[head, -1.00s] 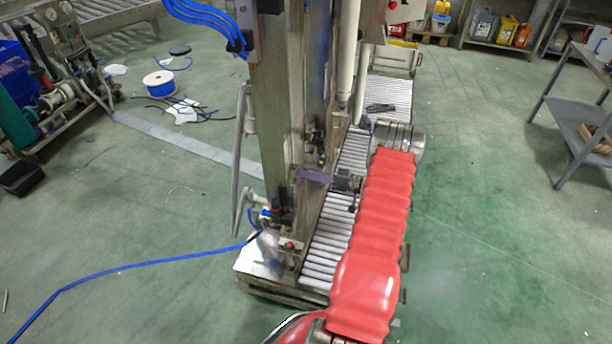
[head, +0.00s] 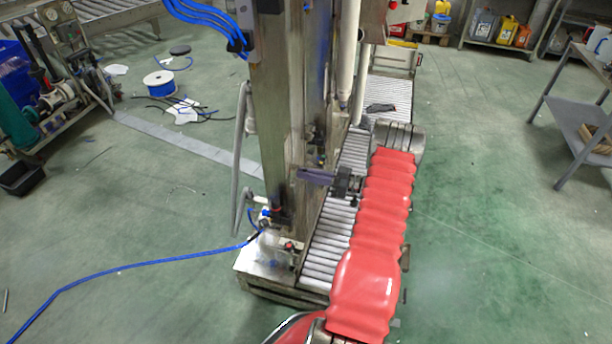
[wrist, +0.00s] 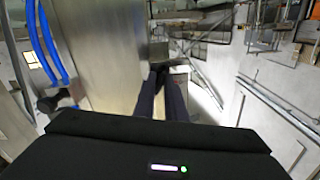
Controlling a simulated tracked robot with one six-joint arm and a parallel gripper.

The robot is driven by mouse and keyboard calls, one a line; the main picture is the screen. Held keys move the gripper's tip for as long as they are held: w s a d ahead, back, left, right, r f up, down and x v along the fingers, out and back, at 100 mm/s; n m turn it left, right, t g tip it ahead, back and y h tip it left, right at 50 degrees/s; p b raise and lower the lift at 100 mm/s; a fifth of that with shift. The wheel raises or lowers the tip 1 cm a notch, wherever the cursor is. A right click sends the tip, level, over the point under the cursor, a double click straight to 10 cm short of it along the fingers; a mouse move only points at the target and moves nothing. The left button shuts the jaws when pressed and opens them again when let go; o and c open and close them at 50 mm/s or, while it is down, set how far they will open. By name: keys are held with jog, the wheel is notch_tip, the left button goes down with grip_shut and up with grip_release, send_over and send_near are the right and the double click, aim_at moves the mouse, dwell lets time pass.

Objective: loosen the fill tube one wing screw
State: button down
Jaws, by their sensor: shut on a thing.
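My gripper (head: 299,174) reaches left from the end of my red-sleeved arm to the front of the tall steel column (head: 272,110). In the head view its dark purple fingers lie level, with the tips at the column's right part. In the wrist view the two long fingers (wrist: 159,70) run forward and meet closely at the tips, beside the steel face on the left. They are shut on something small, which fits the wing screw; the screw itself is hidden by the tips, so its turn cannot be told. White tubes (head: 348,50) hang upright behind and above the gripper.
A roller conveyor (head: 325,245) runs beneath, beside the column. Blue hoses (head: 205,15) hang at the column's upper left, and a blue hose (head: 130,266) crosses the floor. A grey shelf table (head: 580,115) stands right. Green floor lies clear between.

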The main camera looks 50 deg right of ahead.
jog(key=shift+w+a+f+n, duration=0.1)
jog(key=shift+a+n, duration=0.05)
jog(key=shift+n, duration=0.5)
jog(key=shift+w+a+f+n, duration=0.1)
jog(key=shift+n, duration=0.55)
jog(key=c, duration=1.9)
grip_release()
jog(key=v, duration=0.6)
jog(key=shift+s+d+r, duration=0.1)
jog(key=shift+d+r, duration=0.05)
jog(key=shift+s+d+m, duration=0.1)
jog(key=shift+s+m, duration=0.05)
jog(key=shift+m, duration=0.55)
jog(key=shift+s+d+m, duration=0.15)
jog(key=shift+s+m, duration=0.05)
jog(key=shift+m, duration=0.5)
